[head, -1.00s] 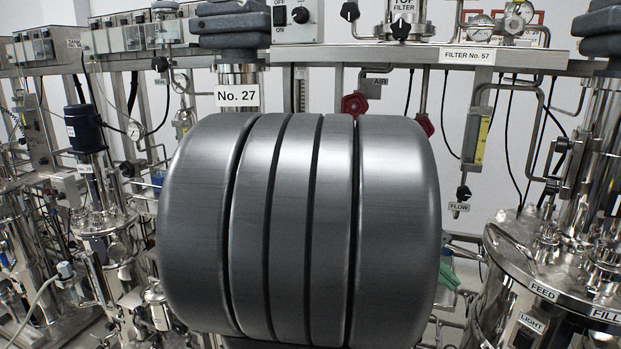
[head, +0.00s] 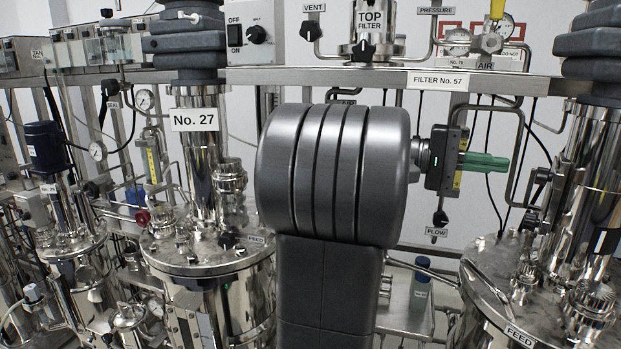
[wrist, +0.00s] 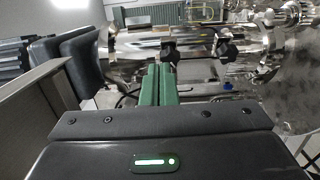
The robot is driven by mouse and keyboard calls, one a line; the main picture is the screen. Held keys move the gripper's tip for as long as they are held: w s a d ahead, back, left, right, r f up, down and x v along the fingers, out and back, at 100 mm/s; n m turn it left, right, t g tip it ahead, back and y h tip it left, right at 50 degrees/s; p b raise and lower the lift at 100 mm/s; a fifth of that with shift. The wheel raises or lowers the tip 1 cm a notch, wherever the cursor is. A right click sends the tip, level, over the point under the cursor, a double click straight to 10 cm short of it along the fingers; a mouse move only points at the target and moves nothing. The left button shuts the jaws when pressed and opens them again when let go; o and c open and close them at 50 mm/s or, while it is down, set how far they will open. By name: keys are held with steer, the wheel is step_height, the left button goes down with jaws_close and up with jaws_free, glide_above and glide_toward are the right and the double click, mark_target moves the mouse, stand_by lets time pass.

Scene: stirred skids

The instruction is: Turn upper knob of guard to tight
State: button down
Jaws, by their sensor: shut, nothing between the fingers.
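My gripper (head: 505,163) is in the middle right of the head view, its green fingers together and pointing right towards the steel column. In the wrist view its fingers (wrist: 160,68) are shut and empty. Just beyond the tips, a black knob (wrist: 168,50) sits on a steel column that lies sideways in this view. A second black knob (wrist: 228,51) is further right. I cannot tell from the frames which one is the guard's upper knob. No tight mark is readable. A gap between fingertips and knob is hard to judge.
My own arm covers the middle of the head view. A right steel vessel (head: 490,300) labelled FEED stands below the gripper. A steel beam (head: 455,83) marked FILTER No. 57 runs above. A FLOW knob (head: 440,217) hangs behind. Vessel No. 27 (head: 205,262) stands left.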

steer(key=shift+s+d+b, duration=0.15)
steer(key=shift+s+d, duration=0.7)
steer(key=shift+d, duration=0.25)
steer(key=shift+s+d+b, duration=0.15)
steer(key=shift+s+d, duration=0.65)
steer(key=shift+d, duration=0.25)
steer(key=shift+w+f, duration=0.1)
steer(key=shift+w, duration=0.05)
steer(key=shift+f+b, duration=1.15)
steer(key=shift+b, duration=0.75)
steer(key=shift+f+b, duration=0.2)
steer(key=shift+b, duration=0.1)
steer(key=v, duration=0.3)
steer(key=w+v, duration=0.1)
steer(key=v, duration=0.2)
steer(key=shift+d+r, duration=0.1)
steer(key=shift+d, duration=0.15)
